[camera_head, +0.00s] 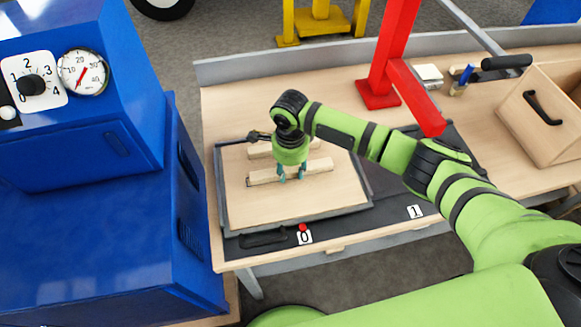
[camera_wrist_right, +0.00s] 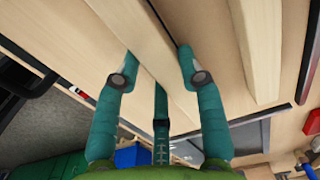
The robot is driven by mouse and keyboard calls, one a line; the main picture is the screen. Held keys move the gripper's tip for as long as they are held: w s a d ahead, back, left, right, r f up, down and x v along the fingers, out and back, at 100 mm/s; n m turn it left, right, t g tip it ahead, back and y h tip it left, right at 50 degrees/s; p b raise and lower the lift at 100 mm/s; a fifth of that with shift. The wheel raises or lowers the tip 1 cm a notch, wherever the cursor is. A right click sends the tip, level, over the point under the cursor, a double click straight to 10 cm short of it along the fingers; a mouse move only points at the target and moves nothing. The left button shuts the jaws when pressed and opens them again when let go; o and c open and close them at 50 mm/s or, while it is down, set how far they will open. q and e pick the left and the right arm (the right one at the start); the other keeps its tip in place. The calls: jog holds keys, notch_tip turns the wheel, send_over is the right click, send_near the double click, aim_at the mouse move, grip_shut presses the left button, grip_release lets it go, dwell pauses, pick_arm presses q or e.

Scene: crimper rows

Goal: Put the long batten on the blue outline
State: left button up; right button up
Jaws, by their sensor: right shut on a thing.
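A pale wooden batten (camera_head: 318,166) lies across the light board in the dark-framed tray (camera_head: 350,208). My right gripper (camera_head: 291,174) is shut on this batten from above. The held batten looks the longer of the two. I cannot make out a blue outline. My left gripper is not in view.
A blue cabinet (camera_head: 85,230) with a gauge and dial stands left of the bench. A red post (camera_head: 391,50) with a beam rises behind right. A wooden box (camera_head: 545,112) with a black handle stands far right. The board's front part is clear.

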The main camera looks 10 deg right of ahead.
aim_at(290, 171)
jog(key=o, duration=1.2)
jog(key=shift+f, duration=0.1)
jog(key=shift+c, duration=0.2)
notch_tip(290, 171, up, 12)
jog(key=b, duration=0.1)
jog(key=shift+b, duration=0.35)
